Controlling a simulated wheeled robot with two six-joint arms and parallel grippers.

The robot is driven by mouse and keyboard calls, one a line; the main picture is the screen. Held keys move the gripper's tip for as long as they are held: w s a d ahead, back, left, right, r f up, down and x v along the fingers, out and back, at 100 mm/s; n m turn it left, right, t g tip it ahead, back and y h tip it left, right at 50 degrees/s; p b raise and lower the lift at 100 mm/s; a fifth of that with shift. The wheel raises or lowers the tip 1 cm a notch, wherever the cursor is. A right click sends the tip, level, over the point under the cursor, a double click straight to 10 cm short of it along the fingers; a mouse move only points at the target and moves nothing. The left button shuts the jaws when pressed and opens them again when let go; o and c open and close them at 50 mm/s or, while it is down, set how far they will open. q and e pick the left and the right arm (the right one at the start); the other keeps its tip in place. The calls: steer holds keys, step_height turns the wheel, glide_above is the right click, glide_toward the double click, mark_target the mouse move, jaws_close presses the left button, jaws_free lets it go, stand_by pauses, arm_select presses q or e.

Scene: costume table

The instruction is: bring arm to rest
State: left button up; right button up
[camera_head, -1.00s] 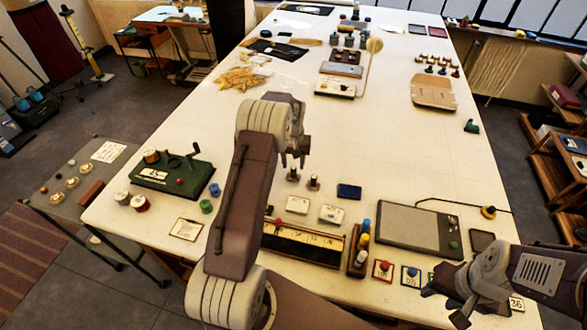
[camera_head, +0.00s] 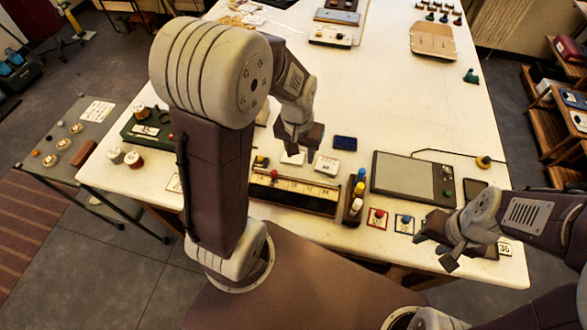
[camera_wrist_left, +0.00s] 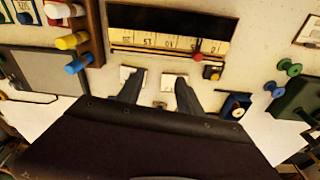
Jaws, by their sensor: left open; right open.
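My left gripper (camera_head: 301,143) is above the table, over the two small white cards behind the long numbered box. In the left wrist view its two fingers (camera_wrist_left: 158,88) are apart with nothing held between them. My left arm is folded up high and hides part of the green crank device. My right gripper (camera_head: 447,250) is at the table's front right edge near the small numbered cards. It is open, and I see nothing in it.
A side table (camera_head: 70,145) stands at the left. The table's middle is clear.

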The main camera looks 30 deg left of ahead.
arm_select(q)
steer(key=s+d+f+m+b, duration=0.1)
steer(key=s+f+b, duration=0.1)
steer(key=s+f, duration=0.2)
steer(key=s, duration=0.3)
steer(key=shift+s+d+f+b, duration=0.2)
steer(key=shift+s+d+b, duration=0.1)
steer(key=shift+d+b, duration=0.1)
stand_by(0.7)
